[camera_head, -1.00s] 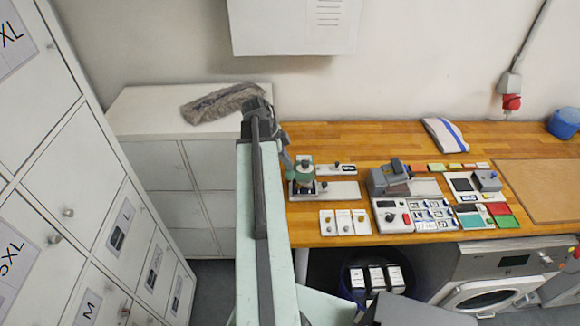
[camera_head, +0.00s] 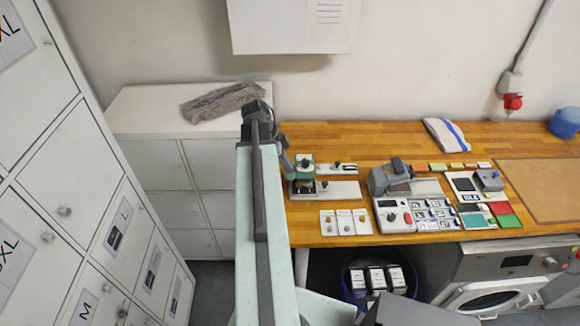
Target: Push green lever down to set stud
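A small green press (camera_head: 302,176) stands at the left end of the wooden workbench, with a dark round knob near its top. Its green lever is too small to tell apart clearly from the press body. My arm comes over my mint-coloured column and bends down on the press's left side. My gripper (camera_head: 289,161) is at the end of that arm, close beside the upper left of the press. Whether it touches the press cannot be told. Its fingers are too small and partly hidden, so their opening does not show.
The workbench (camera_head: 400,145) holds a pale plate right of the press, three white cards (camera_head: 344,222) in front, and a grey machine (camera_head: 388,177) further right. White lockers (camera_head: 85,170) stand left. A low cabinet (camera_head: 150,108) carries a grey bundle (camera_head: 222,102). A washer (camera_head: 490,290) stands below.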

